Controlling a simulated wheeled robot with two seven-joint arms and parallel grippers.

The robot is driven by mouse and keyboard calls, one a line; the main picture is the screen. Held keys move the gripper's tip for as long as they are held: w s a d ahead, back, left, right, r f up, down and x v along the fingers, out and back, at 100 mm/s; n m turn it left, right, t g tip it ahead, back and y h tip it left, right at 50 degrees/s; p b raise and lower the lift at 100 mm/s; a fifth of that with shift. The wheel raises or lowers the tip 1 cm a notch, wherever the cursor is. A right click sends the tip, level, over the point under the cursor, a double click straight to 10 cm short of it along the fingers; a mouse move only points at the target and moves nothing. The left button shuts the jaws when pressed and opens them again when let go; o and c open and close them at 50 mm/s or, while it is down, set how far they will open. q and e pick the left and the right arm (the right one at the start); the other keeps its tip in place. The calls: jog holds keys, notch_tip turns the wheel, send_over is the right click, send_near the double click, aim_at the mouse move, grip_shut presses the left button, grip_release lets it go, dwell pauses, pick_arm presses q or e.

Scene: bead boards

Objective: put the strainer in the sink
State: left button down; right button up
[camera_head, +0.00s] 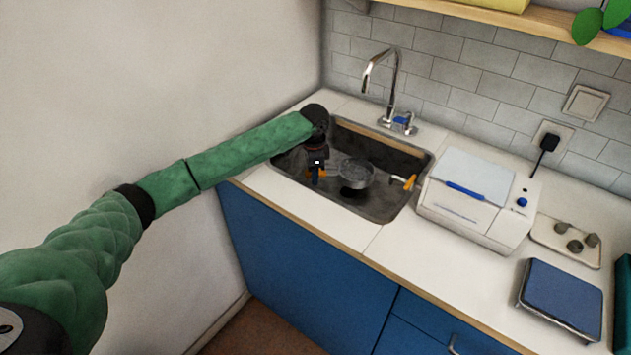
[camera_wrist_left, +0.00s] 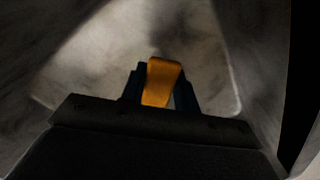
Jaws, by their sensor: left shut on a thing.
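The strainer (camera_head: 356,173) is a round grey bowl down inside the dark sink (camera_head: 385,212). My left gripper (camera_head: 316,178) reaches over the sink's left side and is down in the basin, just left of the strainer's bowl. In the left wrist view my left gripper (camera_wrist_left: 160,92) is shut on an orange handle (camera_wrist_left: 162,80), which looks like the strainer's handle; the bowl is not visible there. Whether the strainer touches the sink floor I cannot tell. My right gripper is not in view.
An orange-and-white handled thing (camera_head: 409,182) lies at the sink's right side. The chrome tap (camera_head: 393,85) stands behind the basin. A white printer-like box (camera_head: 475,205), a tray with small grey pieces (camera_head: 566,240) and a blue-topped scale-like box (camera_head: 562,294) are to the right.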

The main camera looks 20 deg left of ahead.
pick_arm(q)
jog(key=shift+f+p, duration=0.3)
jog(key=shift+f, duration=1.5)
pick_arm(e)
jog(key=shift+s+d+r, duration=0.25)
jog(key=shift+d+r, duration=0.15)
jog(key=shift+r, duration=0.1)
pick_arm(q)
jog(key=shift+f, duration=0.1)
jog(key=c, duration=1.1)
grip_release()
jog(key=shift+o, duration=0.2)
